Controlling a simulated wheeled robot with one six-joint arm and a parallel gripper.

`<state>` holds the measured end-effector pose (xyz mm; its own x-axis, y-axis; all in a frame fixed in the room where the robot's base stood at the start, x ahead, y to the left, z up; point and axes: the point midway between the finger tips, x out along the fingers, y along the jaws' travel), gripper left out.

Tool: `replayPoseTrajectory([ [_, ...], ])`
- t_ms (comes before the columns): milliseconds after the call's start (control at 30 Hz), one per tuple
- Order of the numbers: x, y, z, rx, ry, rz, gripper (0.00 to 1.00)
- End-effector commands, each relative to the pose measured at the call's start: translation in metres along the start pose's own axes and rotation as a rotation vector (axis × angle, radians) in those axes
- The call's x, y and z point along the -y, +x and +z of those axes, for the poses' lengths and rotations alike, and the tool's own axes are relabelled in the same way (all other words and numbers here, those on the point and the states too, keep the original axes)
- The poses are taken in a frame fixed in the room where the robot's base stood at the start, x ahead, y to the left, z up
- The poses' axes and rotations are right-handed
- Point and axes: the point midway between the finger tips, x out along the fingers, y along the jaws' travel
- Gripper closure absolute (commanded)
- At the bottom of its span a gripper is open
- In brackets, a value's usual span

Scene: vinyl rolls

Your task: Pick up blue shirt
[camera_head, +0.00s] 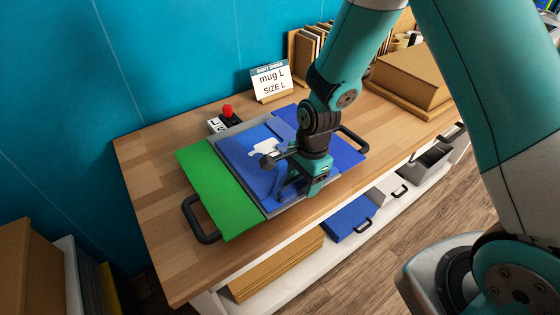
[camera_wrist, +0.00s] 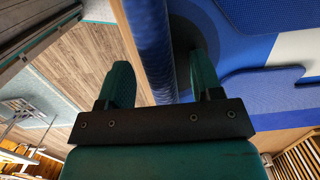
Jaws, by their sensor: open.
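The blue shirt (camera_head: 236,158) lies folded flat on a grey tray or press with black handles, on the wooden table. A white printed patch (camera_head: 266,146) shows on it. My gripper (camera_head: 278,176) is low over the shirt's front right part, its fingers pointing left. In the wrist view my gripper (camera_wrist: 161,78) is open, and a blue edge (camera_wrist: 151,40) runs between its two fingers. The blue shirt surface (camera_wrist: 235,75) spreads to the right there. I cannot tell whether the fingers touch the cloth. My arm hides part of the shirt's right side.
A green flat panel (camera_head: 220,190) lies left of the shirt. Cardboard boxes (camera_head: 412,78) sit at the right. A lower shelf holds a blue tray (camera_head: 350,218). The table's left end is clear.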

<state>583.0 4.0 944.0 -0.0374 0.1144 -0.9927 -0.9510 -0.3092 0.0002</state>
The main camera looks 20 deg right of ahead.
Motion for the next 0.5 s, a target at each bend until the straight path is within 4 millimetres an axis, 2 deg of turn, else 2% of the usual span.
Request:
replayPoseTrajectory([
  [333,0.0002,0.0011,-0.0003,0.000,0.000,0.000,0.40],
  [367,0.0002,0.0012,-0.0003,0.000,0.000,0.000,0.43],
  [500,0.0001,0.0010,-0.0003,0.000,0.000,0.000,0.75],
])
